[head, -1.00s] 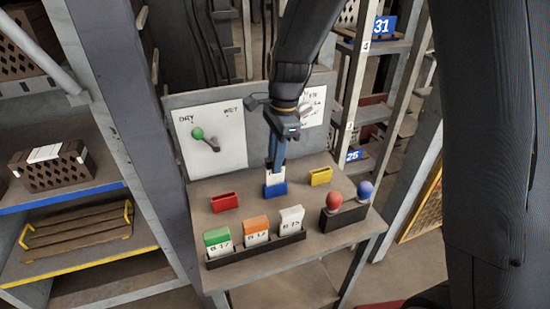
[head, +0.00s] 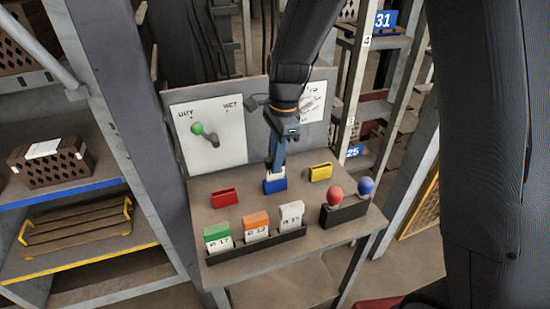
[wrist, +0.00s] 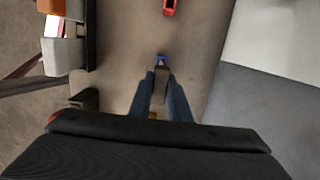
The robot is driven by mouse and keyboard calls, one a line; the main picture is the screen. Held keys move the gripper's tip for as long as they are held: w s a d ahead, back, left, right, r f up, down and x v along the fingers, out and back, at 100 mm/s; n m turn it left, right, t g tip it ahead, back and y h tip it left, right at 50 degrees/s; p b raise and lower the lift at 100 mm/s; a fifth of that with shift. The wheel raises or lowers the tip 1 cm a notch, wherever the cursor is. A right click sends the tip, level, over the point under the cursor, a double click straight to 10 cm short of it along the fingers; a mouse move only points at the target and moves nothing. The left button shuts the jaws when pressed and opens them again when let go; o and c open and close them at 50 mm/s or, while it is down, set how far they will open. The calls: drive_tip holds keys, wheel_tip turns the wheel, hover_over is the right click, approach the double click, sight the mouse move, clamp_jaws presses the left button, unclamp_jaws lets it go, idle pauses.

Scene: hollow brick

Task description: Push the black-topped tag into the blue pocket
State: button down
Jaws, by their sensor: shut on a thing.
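My gripper (head: 276,160) points down over the blue pocket (head: 275,187) on the bench. It is shut on the black-topped tag, whose white body (head: 276,175) shows just above the pocket. The tag's lower part appears to be inside the pocket. Its black top is hard to make out in the head view, hidden by the fingers. In the wrist view, the dark tag top (wrist: 160,84) lies between the two fingers, with the blue pocket (wrist: 161,58) just past it.
A red pocket (head: 225,198) stands to the left and a yellow pocket (head: 321,172) to the right. A black rack (head: 258,247) with green, orange and white-topped tags is in front. A dark block (head: 344,213) carries red and blue knobs. A panel (head: 209,137) stands behind.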

drive_tip(key=shift+f, duration=0.1)
drive_tip(key=c, duration=1.6)
unclamp_jaws()
drive_tip(key=shift+o, duration=0.2)
drive_tip(key=r, duration=0.2)
drive_tip(key=r+b, duration=0.1)
drive_tip(key=r, duration=0.2)
drive_tip(key=d+r, duration=0.1)
drive_tip(key=r, duration=0.1)
drive_tip(key=shift+w+r, duration=0.1)
drive_tip(key=shift+r, duration=0.3)
